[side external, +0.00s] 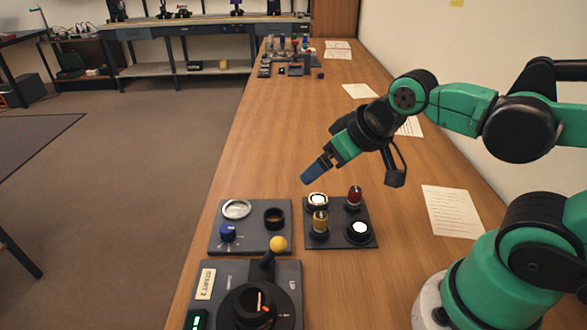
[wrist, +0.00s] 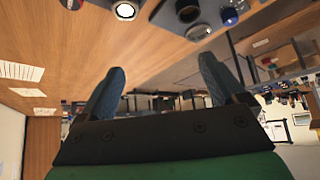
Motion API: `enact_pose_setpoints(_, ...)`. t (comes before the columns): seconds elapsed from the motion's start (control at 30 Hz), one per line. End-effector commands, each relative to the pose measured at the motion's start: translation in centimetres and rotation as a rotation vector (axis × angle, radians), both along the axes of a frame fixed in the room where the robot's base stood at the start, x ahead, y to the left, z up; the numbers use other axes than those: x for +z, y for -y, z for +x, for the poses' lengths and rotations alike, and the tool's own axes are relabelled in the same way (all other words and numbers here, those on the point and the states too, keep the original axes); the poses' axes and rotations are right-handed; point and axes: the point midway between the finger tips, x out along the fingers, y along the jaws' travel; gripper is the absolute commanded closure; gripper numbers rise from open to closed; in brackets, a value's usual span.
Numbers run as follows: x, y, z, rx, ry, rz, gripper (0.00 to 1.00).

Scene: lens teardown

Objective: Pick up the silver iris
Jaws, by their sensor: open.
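The silver iris looks to be the silver ring (side external: 237,209) lying on the grey left tray (side external: 218,245) in the side external view.
A blue knob (side external: 228,232) and a black ring (side external: 274,217) share the left tray. A second tray (side external: 338,242) holds yellow, red and white-topped parts. A device with a yellow-balled lever (side external: 279,243) stands in front.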

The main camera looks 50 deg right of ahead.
Motion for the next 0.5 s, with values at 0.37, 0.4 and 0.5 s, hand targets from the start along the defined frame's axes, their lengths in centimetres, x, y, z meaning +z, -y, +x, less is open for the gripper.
enact_pose_setpoints(0.37,-0.9,1.4,2.2,0.140,-0.206,-0.104,0.10)
enact_pose_setpoints(0.4,-1.3,1.8,2.6,0.174,-0.251,-0.119,0.10)
enact_pose_setpoints(0.5,-2.6,2.6,3.6,0.264,-0.362,-0.150,0.10)
